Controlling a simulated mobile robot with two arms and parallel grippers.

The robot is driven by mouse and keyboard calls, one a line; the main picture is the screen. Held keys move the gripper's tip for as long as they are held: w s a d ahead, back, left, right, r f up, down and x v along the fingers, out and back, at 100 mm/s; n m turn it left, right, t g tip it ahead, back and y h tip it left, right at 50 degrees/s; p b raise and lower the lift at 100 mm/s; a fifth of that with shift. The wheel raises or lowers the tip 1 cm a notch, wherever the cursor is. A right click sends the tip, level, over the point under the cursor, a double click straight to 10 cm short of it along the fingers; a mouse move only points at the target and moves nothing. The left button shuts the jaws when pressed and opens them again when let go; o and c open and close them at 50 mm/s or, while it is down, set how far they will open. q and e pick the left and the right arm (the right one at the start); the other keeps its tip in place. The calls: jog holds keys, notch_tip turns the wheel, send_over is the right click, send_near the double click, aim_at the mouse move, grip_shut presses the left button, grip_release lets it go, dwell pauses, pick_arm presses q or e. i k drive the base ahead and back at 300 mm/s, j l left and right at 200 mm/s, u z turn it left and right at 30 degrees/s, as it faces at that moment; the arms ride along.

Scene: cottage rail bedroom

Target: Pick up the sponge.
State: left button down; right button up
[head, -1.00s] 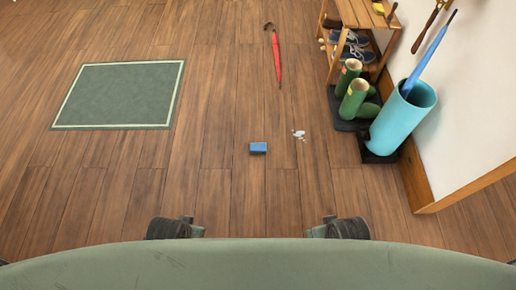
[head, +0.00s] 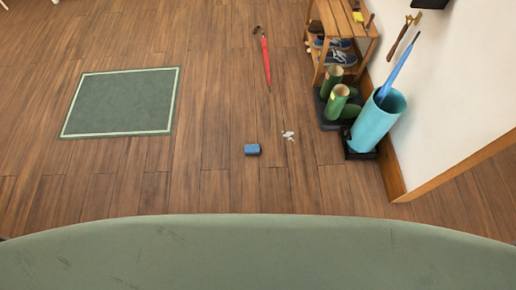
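A small blue block (head: 252,150), which looks like the sponge, lies on the wooden floor ahead of me, near the middle of the head view. Neither of my grippers is in view. The front of my own green body fills the bottom of the picture and hides the floor closest to me.
A small white object (head: 288,135) lies just right of the block. A red umbrella (head: 266,62) lies farther back. A turquoise umbrella stand (head: 377,122), green boots (head: 337,101) and a wooden shoe rack (head: 343,22) line the right wall. A green mat (head: 121,102) lies left.

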aim_at(250, 149)
jog(key=i+j+z, duration=0.2)
jog(key=j+z, duration=0.25)
jog(key=i+j+z, duration=0.2)
jog(key=z, duration=0.25)
jog(key=j, duration=0.1)
